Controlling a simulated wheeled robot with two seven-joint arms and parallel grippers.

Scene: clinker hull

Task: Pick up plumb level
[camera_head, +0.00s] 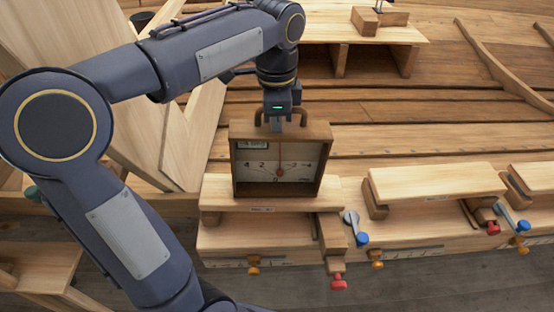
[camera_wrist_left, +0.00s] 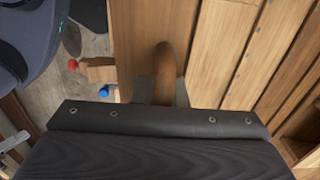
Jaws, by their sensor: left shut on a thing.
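The plumb level (camera_head: 280,160) is a wooden box with a white numbered dial, a hanging pointer and a curved handle on top. It stands upright at the middle of the head view, over a pale wooden ledge; I cannot tell whether it touches the ledge. My left gripper (camera_head: 279,122) comes down from above and is shut on the handle. In the left wrist view the brown handle (camera_wrist_left: 165,65) sits between the fingers, with the top of the box (camera_wrist_left: 140,30) beyond. The fingertips are partly hidden. My right gripper is not in view.
Pale wooden blocks (camera_head: 437,181) with red, blue and orange knobs line the front to the right. A raised wooden shelf (camera_head: 345,28) stands behind, with a small wooden block (camera_head: 379,18) on it. Hull planks (camera_head: 450,95) fill the back right. Slanted timbers (camera_head: 150,120) stand at left.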

